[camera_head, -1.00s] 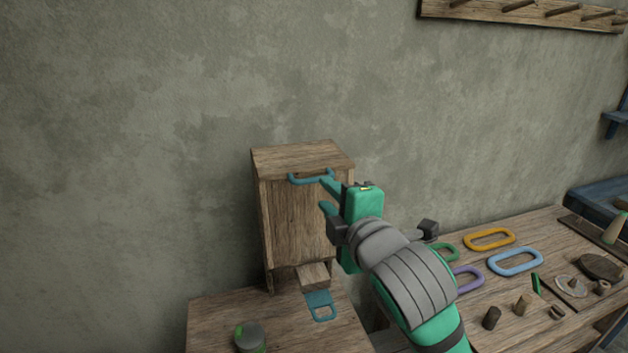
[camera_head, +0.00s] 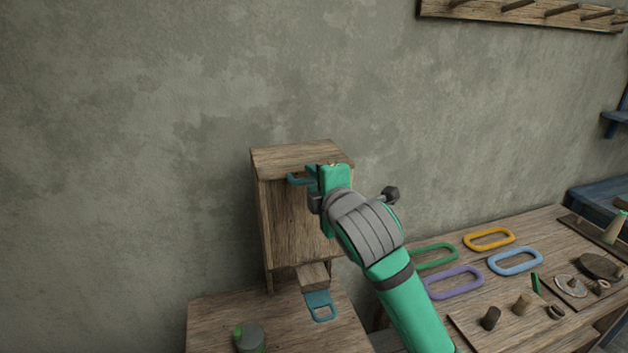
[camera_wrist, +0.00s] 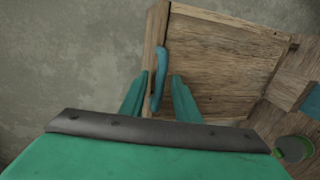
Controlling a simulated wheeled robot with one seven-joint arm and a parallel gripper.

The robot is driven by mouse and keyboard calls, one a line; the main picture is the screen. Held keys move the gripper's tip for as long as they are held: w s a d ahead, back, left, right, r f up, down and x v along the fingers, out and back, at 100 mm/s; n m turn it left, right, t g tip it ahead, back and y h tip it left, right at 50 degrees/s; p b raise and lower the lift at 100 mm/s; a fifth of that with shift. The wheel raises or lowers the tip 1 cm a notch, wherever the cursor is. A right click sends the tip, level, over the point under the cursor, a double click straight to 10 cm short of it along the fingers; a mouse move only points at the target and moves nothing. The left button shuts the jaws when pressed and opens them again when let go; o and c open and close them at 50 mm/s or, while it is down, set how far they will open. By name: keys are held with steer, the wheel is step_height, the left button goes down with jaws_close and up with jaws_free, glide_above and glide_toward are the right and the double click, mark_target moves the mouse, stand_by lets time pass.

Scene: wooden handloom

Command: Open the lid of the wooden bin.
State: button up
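The wooden bin (camera_head: 285,215) stands on a low wooden table against the wall. Its lid (camera_head: 290,156) is shut on top and carries a blue-teal handle (camera_head: 298,180) at the front edge. In the wrist view the handle (camera_wrist: 160,75) lies between the two teal fingers of my gripper (camera_wrist: 158,95), which are apart. The left finger is close to the handle; a gap shows on the right finger's side. In the head view my gripper (camera_head: 312,178) is at the bin's upper front and hides the handle's right part.
A wooden block (camera_head: 313,275) and a teal slotted piece (camera_head: 321,306) are at the bin's foot. A grey-green round object (camera_head: 249,338) is on the table. The right bench holds coloured rings, such as a purple one (camera_head: 455,283), and small parts. The wall stands close behind.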

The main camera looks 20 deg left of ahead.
steer(key=shift+w+a, duration=0.2)
steer(key=shift+a, duration=0.1)
steer(key=shift+s, duration=0.1)
jaws_close()
steer(key=shift+f, duration=0.15)
